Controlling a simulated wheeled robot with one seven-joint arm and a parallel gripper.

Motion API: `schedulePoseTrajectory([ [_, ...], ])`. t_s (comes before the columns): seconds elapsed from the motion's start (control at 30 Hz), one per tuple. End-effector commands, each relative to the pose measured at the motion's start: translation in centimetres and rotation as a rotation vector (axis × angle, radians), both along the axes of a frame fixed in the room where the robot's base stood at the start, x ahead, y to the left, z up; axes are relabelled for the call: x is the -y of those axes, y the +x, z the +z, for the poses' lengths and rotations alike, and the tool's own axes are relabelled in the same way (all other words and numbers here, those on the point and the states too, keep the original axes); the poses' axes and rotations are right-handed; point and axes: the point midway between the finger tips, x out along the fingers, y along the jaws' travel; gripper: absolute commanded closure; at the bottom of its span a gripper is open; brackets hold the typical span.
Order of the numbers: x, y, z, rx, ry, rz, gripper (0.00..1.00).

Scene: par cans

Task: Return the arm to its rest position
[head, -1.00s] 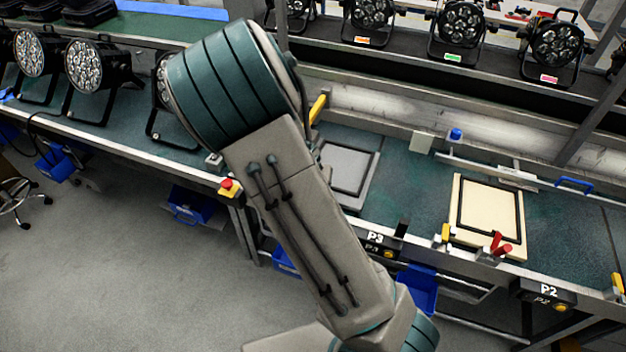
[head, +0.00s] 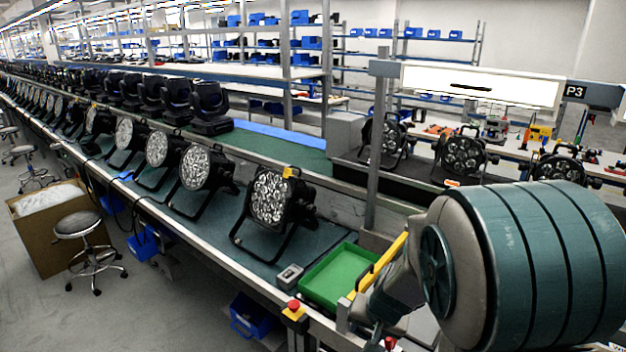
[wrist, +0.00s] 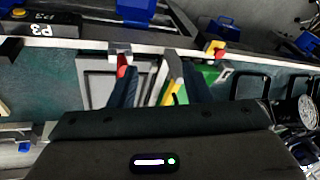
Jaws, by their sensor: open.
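My arm (head: 530,265) fills the lower right of the head view, with its large teal-banded link nearest the camera. Its lower part reaches down beside the P3 station, and I cannot make out the fingertips there. In the wrist view my gripper (wrist: 158,75) shows two dark fingers spread apart with nothing held between them. The fingers are above the bench, between a grey plate (wrist: 97,80) on the left and a green tray (wrist: 203,76) on the right. Whether they touch anything below is hard to tell.
Par cans stand in a row along the bench, the nearest (head: 269,199) just beyond the green tray. A yellow bar (head: 381,264) and a metal post (head: 376,150) stand close to my arm. A red button (head: 293,306) sits on the bench edge. The floor at left has a stool (head: 82,228).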

Motion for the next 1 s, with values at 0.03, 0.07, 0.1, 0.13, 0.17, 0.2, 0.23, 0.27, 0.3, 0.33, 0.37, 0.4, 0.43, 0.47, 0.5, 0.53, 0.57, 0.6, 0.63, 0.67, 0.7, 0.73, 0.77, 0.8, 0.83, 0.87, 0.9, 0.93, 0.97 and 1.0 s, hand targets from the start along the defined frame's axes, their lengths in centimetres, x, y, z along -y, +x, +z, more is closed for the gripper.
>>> schedulePoseTrajectory([
  [0.03, -0.3, -0.8, 0.9, 0.008, 0.027, 0.027, 0.56],
  [0.07, -0.5, -1.4, 1.5, 0.007, 0.038, 0.045, 0.56],
  [0.1, -0.7, -2.1, 2.3, 0.008, 0.051, 0.068, 0.56],
  [0.13, -0.8, -2.7, 2.9, 0.010, 0.056, 0.088, 0.56],
  [0.17, -0.8, -3.3, 3.5, 0.011, 0.060, 0.106, 0.56],
  [0.2, -0.9, -4.1, 4.2, 0.013, 0.062, 0.129, 0.56],
  [0.23, -0.9, -4.8, 4.7, 0.014, 0.062, 0.147, 0.56],
  [0.27, -0.9, -5.5, 5.2, 0.016, 0.059, 0.163, 0.56],
  [0.3, -0.8, -6.4, 5.9, 0.019, 0.052, 0.184, 0.56],
  [0.33, -0.7, -7.1, 6.4, 0.021, 0.044, 0.200, 0.56],
  [0.37, -0.6, -7.8, 6.8, 0.022, 0.035, 0.215, 0.56],
  [0.4, -0.4, -8.8, 7.3, 0.023, 0.019, 0.232, 0.56],
  [0.43, -0.2, -9.5, 7.7, 0.025, 0.003, 0.245, 0.56],
  [0.47, 0.0, -10.2, 8.0, 0.027, -0.014, 0.256, 0.56],
  [0.5, 0.3, -11.2, 8.4, 0.028, -0.038, 0.267, 0.56],
  [0.53, 0.5, -11.9, 8.7, 0.028, -0.056, 0.276, 0.56],
  [0.57, 0.8, -12.6, 8.9, 0.027, -0.075, 0.283, 0.56],
  [0.6, 1.1, -13.4, 9.2, 0.027, -0.103, 0.289, 0.56],
  [0.63, 1.3, -14.0, 9.4, 0.026, -0.121, 0.292, 0.56],
  [0.67, 1.5, -14.5, 9.5, 0.025, -0.140, 0.295, 0.56],
  [0.7, 1.8, -15.2, 9.7, 0.024, -0.163, 0.297, 0.56],
  [0.73, 2.0, -15.6, 9.8, 0.022, -0.177, 0.299, 0.56],
  [0.77, 2.1, -15.9, 9.9, 0.020, -0.191, 0.299, 0.56],
  [0.8, 2.4, -16.3, 10.0, 0.019, -0.205, 0.300, 0.56],
  [0.83, 2.5, -16.5, 10.0, 0.017, -0.214, 0.300, 0.56],
  [0.87, 2.6, -16.7, 10.1, 0.016, -0.221, 0.300, 0.56],
  [0.9, 2.7, -16.8, 10.1, 0.015, -0.228, 0.300, 0.56],
  [0.93, 2.8, -16.9, 10.1, 0.014, -0.230, 0.299, 0.56],
  [0.97, 2.8, -16.9, 10.2, 0.014, -0.231, 0.299, 0.56],
  [1.0, 2.8, -17.0, 10.2, 0.013, -0.232, 0.298, 0.56],
])
